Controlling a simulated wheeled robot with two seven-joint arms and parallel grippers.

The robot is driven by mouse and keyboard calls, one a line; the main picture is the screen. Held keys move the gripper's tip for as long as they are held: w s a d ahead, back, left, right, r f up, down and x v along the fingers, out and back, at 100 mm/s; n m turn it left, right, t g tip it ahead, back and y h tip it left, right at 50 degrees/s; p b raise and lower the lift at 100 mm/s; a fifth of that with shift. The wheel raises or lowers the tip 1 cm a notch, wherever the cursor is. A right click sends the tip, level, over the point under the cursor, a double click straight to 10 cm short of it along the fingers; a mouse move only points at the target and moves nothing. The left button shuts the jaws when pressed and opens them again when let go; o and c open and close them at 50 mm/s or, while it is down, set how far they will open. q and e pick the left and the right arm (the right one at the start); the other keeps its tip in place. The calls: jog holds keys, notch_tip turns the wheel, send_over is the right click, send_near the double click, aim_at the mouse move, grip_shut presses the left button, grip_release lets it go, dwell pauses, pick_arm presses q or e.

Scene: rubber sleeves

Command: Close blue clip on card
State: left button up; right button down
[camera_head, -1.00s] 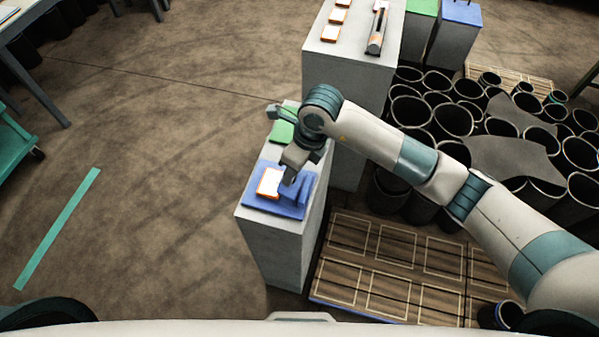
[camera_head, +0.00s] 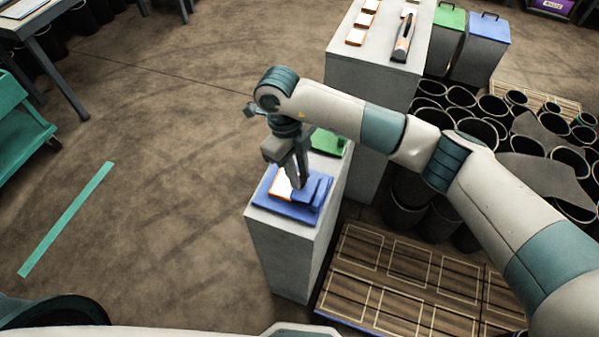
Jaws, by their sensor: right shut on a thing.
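The blue clip (camera_head: 316,190) sits on a blue base plate (camera_head: 283,207) on top of a grey pedestal. The card (camera_head: 281,186), white with an orange edge, lies on the plate just left of the clip and is partly hidden by my gripper. My right gripper (camera_head: 297,183) points down over the plate, with its fingers shut on the blue clip. The fingers cover part of the clip, so how far its jaw is closed on the card is unclear. My left gripper is out of view.
Black sleeves (camera_head: 470,120) crowd the right. The floor at left is open.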

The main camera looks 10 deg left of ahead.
jog(key=shift+f, duration=0.1)
jog(key=c, duration=1.5)
grip_release()
jog(key=shift+c, duration=0.2)
jog(key=shift+w+a+r+b, duration=0.1)
jog(key=shift+r+b, duration=0.25)
jog(key=shift+r, duration=0.25)
notch_tip(320, 180, up, 16)
jog(key=w+a+b, duration=0.1)
jog(key=a+b, duration=0.1)
jog(key=b, duration=0.3)
jog(key=shift+w+a, duration=0.25)
jog(key=shift+a, duration=0.15)
jog(key=shift+f, duration=0.1)
